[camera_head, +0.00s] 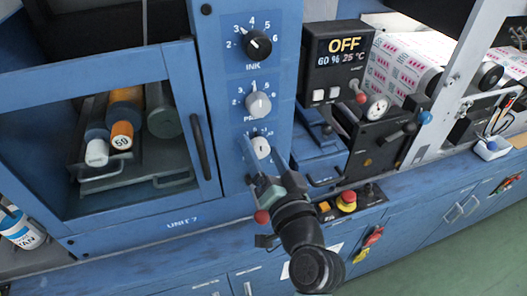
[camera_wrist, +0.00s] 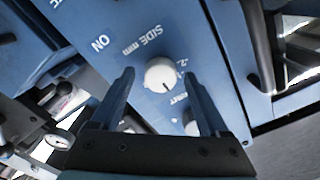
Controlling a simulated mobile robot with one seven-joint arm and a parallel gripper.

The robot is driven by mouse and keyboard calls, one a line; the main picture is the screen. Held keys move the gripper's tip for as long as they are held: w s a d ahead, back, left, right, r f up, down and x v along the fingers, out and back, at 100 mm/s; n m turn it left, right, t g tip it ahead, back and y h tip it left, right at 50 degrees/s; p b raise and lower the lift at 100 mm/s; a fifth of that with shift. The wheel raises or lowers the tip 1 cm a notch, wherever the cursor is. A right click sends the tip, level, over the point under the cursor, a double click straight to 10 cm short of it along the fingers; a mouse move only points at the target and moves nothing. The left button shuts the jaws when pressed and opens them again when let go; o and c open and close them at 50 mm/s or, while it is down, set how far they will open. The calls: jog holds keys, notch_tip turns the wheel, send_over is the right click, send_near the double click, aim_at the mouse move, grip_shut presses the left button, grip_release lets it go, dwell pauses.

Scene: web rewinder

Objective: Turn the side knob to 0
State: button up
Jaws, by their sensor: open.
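The side knob (camera_head: 261,147) is the lowest of three knobs in a column on the blue panel. It is pale grey-white, and my gripper hides its printed label in the head view. In the wrist view the side knob (camera_wrist: 161,75) lies between my fingers, beside the upside-down words "SIDE mm". A dark pointer line shows on its lower part, but I cannot tell its exact scale value. My gripper (camera_wrist: 159,80) is open, one finger on each side of the knob, with visible gaps. In the head view my gripper (camera_head: 266,182) is just below the knob.
Above are the grey press knob (camera_head: 258,105) and the black ink knob (camera_head: 257,44). A door handle (camera_head: 201,147) is to the left. A display box (camera_head: 339,55) reading OFF and a red emergency button (camera_head: 348,197) are to the right.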

jog(key=b+v, duration=0.3)
jog(key=v, duration=1)
jog(key=shift+b, duration=0.3)
jog(key=shift+w+r, duration=0.1)
jog(key=shift+r, duration=0.05)
jog(key=w+a+r+n+t+h+p, duration=0.1)
jog(key=w+r+n+t, duration=0.1)
jog(key=r, duration=0.9)
jog(key=w+a+r+n+t+h+p, duration=0.1)
jog(key=w+a+r+n+t, duration=0.15)
jog(key=r, duration=0.85)
jog(key=s+r+t+h, duration=0.1)
jog(key=s+r+t, duration=0.1)
jog(key=r, duration=0.7)
jog(key=s+r+t+h, duration=0.2)
jog(key=s+r, duration=0.3)
jog(key=r, duration=0.4)
jog(key=shift+a+t+h+p, duration=0.35)
jog(key=shift+a+t, duration=0.1)
jog(key=shift+t, duration=0.4)
